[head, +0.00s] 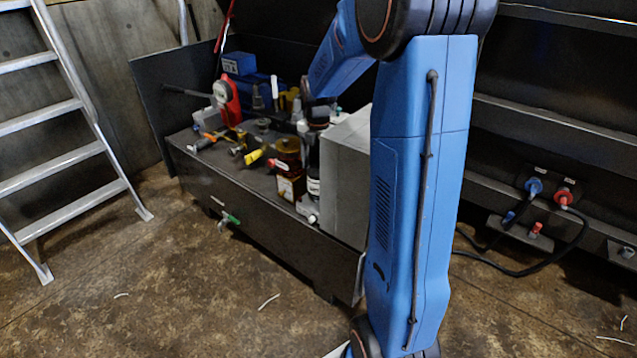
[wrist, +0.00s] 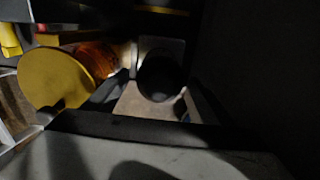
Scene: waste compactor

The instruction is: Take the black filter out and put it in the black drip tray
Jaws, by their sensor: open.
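The black filter (head: 313,172) is a dark upright cylinder with a white label. In the head view it stands between an amber-bowled unit and a grey box, partly hidden. In the wrist view a round dark shape (wrist: 160,77), probably its top, lies between my fingers. My gripper (wrist: 152,93) is open around or just above that shape; I cannot tell whether the fingers touch it. In the head view my arm hides part of the area and the fingers are not clear. I cannot make out the black drip tray for certain in either view.
The grey box (head: 345,172) stands close on the right; its pale top fills the wrist view's bottom. A yellow disc (wrist: 52,78) is near. A red-headed tool (head: 228,101) and several fittings crowd the dark bench (head: 215,178).

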